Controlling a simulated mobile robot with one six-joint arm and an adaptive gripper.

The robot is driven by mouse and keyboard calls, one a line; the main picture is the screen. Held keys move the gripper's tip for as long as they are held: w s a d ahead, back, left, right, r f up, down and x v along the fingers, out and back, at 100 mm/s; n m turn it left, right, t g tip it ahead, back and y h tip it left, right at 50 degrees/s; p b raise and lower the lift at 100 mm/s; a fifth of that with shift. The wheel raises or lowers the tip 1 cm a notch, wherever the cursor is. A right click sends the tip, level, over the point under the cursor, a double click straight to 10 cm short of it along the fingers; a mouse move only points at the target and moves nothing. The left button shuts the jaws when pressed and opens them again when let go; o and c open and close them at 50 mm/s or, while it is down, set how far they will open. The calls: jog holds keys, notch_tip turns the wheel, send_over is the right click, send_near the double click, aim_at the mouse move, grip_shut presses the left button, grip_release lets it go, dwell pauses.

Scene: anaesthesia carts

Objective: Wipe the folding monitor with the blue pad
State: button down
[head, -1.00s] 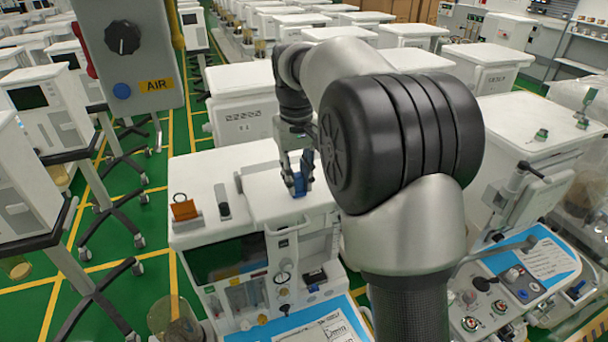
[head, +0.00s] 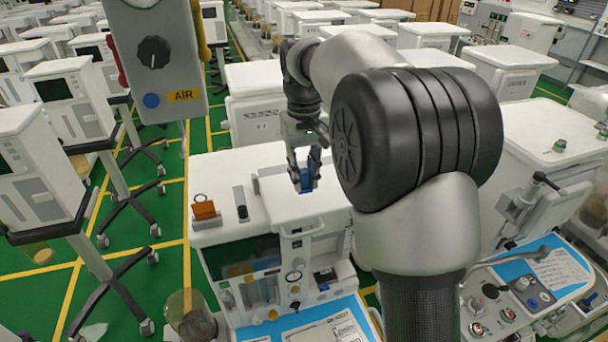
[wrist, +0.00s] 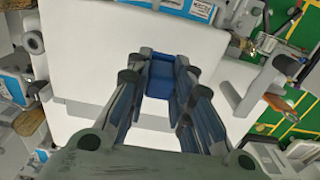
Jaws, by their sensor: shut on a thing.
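My gripper (head: 305,168) is shut on the blue pad (head: 306,183), above the white top of the cart (head: 265,185) in front of me. In the wrist view the pad (wrist: 161,74) sits between the fingertips, over a white surface. I cannot tell whether it touches that surface. A dark screen (head: 240,256) is set in the front of this cart, below and left of the gripper. I cannot tell whether it is the folding monitor. My arm covers the right part of the cart.
An orange item (head: 204,210) and a small dark item (head: 241,203) are on the cart top's left. A grey AIR panel (head: 156,60) hangs at the upper left. Stands with monitors (head: 40,165) fill the left. Another white cart (head: 545,150) is at right. Green floor shows between.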

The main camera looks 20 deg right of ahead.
notch_tip(320, 180, up, 3)
jog(key=shift+f+p, duration=0.15)
jog(key=shift+p, duration=0.7)
jog(key=shift+f, duration=0.1)
jog(key=shift+r, duration=1.55)
